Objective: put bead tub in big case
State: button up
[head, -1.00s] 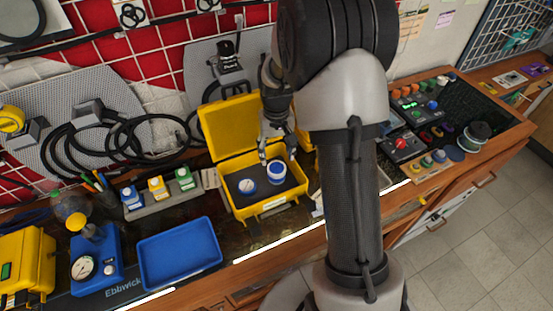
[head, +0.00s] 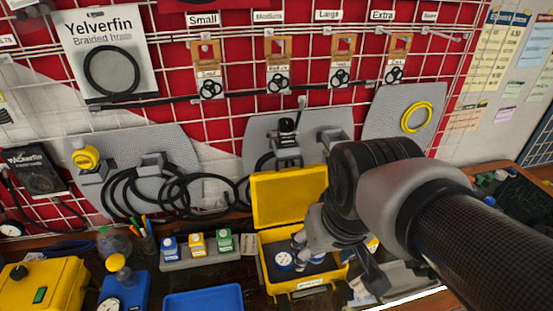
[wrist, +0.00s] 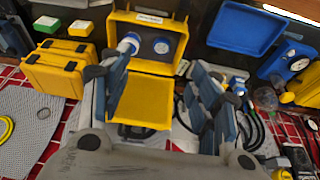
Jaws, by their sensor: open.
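The big yellow case (head: 299,288) stands open on the bench, its lid (head: 290,197) tilted up at the back. It also shows in the wrist view (wrist: 147,68). Two round tubs sit in its dark interior. One white-and-blue tub (wrist: 128,42) looks taller, and a flatter round one (wrist: 161,46) lies beside it; the flatter one is also in the head view (head: 284,259). I cannot tell from labels which is the bead tub. My gripper (wrist: 162,72) is open and empty, its fingers spread apart from both tubs. In the head view my arm hides the case's right side.
A blue tray (head: 203,301) lies left of the case, near a rack of small colored bottles (head: 198,245). A closed smaller yellow case (wrist: 58,70) is in the wrist view. Hoses and grey panels (head: 142,158) hang on the red wall behind.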

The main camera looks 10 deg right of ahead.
jog(key=s+a+t, duration=0.1)
jog(key=s, duration=0.5)
jog(key=shift+n, duration=0.3)
jog(key=shift+w+a+f, duration=0.1)
jog(key=shift+f, duration=0.1)
jog(key=shift+f+b, duration=0.35)
jog(key=shift+b, duration=0.15)
